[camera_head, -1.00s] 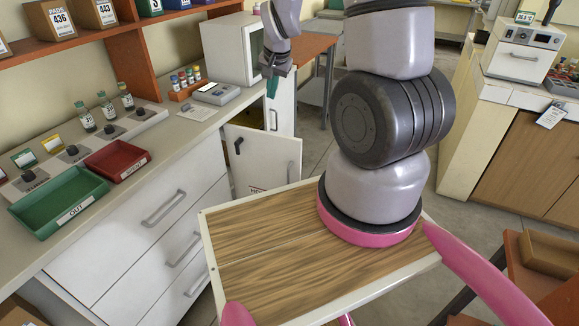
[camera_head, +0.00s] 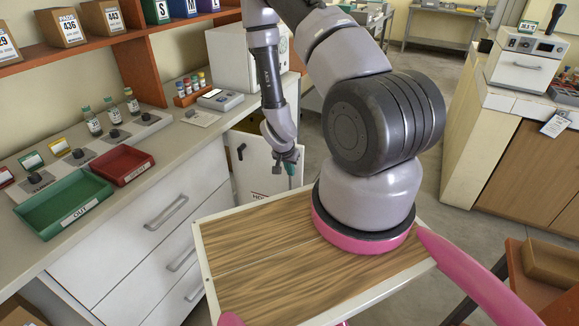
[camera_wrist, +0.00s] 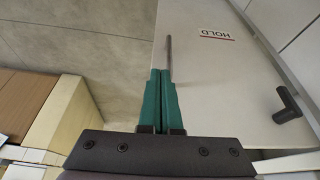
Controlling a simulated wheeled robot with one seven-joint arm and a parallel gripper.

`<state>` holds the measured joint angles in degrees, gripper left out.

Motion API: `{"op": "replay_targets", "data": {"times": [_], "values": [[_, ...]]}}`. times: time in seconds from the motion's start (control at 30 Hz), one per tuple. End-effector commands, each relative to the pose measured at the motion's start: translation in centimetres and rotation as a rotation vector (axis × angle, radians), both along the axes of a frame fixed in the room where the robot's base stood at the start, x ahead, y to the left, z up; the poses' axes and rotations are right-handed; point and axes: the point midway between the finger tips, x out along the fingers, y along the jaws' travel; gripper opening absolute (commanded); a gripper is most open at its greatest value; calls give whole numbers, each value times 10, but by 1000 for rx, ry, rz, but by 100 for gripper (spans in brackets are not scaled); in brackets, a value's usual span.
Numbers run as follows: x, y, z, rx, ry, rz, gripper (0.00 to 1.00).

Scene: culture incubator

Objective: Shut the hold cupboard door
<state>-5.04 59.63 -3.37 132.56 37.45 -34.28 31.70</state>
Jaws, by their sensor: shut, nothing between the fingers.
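The hold cupboard door (camera_head: 258,165) is a white panel standing open beyond the white drawers. In the wrist view the door (camera_wrist: 222,75) fills the upper right, with its HOLD label (camera_wrist: 216,34) upside down. A black lever (camera_wrist: 287,105) sits on the door face. A thin grey bar (camera_wrist: 168,54) shows near the door's left edge. My gripper (camera_head: 291,178) has green fingers and is at the door's right edge in the head view. In the wrist view its fingers (camera_wrist: 161,73) are together and empty, by the bar; contact is unclear.
The white drawer unit (camera_head: 140,245) and counter stand at left, with a green tray (camera_head: 65,205) and a red tray (camera_head: 123,165). Vials and a small device (camera_head: 220,99) are on the counter. Open floor (camera_head: 437,170) lies right of my arm.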

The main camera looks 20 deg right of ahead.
Motion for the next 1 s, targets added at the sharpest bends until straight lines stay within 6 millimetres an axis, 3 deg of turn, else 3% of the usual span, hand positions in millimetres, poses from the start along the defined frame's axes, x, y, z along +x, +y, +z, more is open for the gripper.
{"op": "replay_targets", "data": {"times": [0.1, 0.27, 0.53, 1.0], "values": [[6, -8, -27, 0, 3, -3, 0], [15, -17, -54, 1, 0, -2, 0], [39, -41, -50, 1, -1, -1, 0], [42, -44, -50, 1, 0, 1, 0]]}}
